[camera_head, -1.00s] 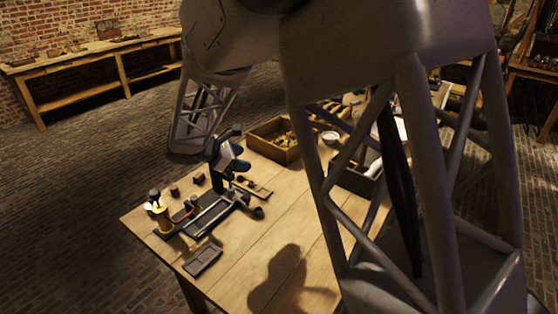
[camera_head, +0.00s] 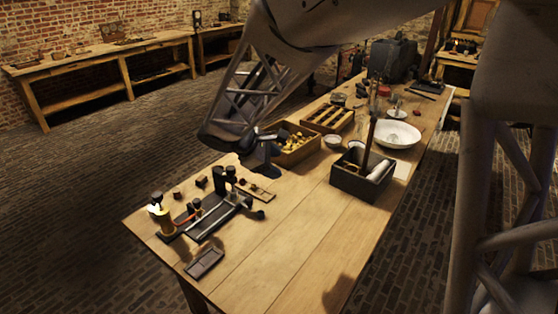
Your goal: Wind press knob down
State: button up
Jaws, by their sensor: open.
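The press (camera_head: 211,214) is a dark, low frame near the left end of the wooden table. Short dark uprights (camera_head: 230,174) stand at its far end, and a dark round knob (camera_head: 259,214) sticks out at its right end. I cannot tell for sure which of these is the press knob. My gripper (camera_head: 268,165) is dark and open, above the table behind and right of the uprights, apart from the press. Its fingertips are small and hard to make out, and I see nothing held.
A wooden box with yellow pieces (camera_head: 291,158) sits just right of my gripper. A dark box with a rod and white roll (camera_head: 348,184) stands farther right. A small dark tray (camera_head: 204,263) lies near the front edge. The table's front middle (camera_head: 278,245) is clear.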

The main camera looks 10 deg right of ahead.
jog(key=shift+s+d+r+m+y, duration=0.15)
jog(key=shift+s+d+r+m, duration=0.2)
jog(key=shift+s+d, duration=0.25)
jog(key=shift+s+d+r+m+y, duration=0.2)
jog(key=shift+s+d+m, duration=0.15)
jog(key=shift+s, duration=0.4)
jog(key=n+t+h, duration=0.4)
jog(key=n, duration=0.6)
send_near(229, 168)
jog(key=x, duration=0.3)
jog(key=shift+s+f, duration=0.1)
jog(key=shift+f, duration=0.05)
jog(key=shift+x, duration=3.9)
